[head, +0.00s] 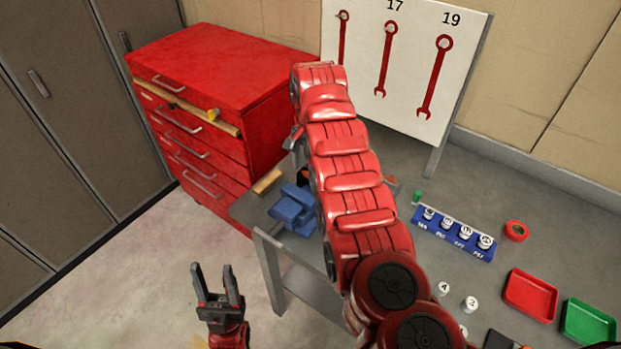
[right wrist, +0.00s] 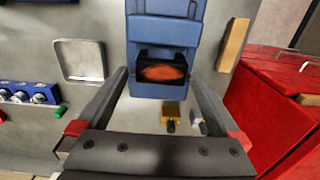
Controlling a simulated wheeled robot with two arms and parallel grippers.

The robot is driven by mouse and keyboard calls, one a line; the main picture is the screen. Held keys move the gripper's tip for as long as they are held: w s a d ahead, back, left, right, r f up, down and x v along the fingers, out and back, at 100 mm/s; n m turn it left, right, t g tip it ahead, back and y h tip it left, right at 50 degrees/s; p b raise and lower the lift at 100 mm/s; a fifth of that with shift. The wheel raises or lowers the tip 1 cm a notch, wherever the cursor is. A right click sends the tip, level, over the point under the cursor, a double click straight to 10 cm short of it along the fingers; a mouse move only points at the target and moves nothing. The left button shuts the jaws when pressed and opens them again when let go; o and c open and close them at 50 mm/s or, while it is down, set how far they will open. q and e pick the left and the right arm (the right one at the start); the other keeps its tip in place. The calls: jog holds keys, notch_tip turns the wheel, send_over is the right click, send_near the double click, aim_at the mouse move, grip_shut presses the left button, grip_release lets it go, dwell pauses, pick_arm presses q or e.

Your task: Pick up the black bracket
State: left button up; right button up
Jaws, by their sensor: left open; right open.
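I cannot clearly make out the black bracket in either view. A dark piece (head: 497,340) is cut off by the bottom edge of the head view, and I cannot tell what it is. My left gripper (head: 213,272) is open and empty, upright over the floor left of the bench. My right gripper (right wrist: 159,73) is open in the right wrist view, its fingers on either side of the lower end of a blue vise-like block (right wrist: 163,60). An orange piece (right wrist: 165,73) sits in that block's dark opening. In the head view my right arm hides its gripper.
The blue block also shows on the grey bench (head: 293,208). A red drawer cabinet (head: 215,65) stands behind. On the bench's right are a blue socket rack (head: 455,240), red tape (head: 516,231), a red tray (head: 530,295) and a green tray (head: 588,322).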

aim_at(310, 178)
notch_tip(310, 178, down, 4)
jog(key=shift+w+p, duration=0.1)
jog(key=shift+p, duration=0.85)
jog(key=shift+f, duration=0.4)
grip_shut()
jog(key=shift+r, duration=0.15)
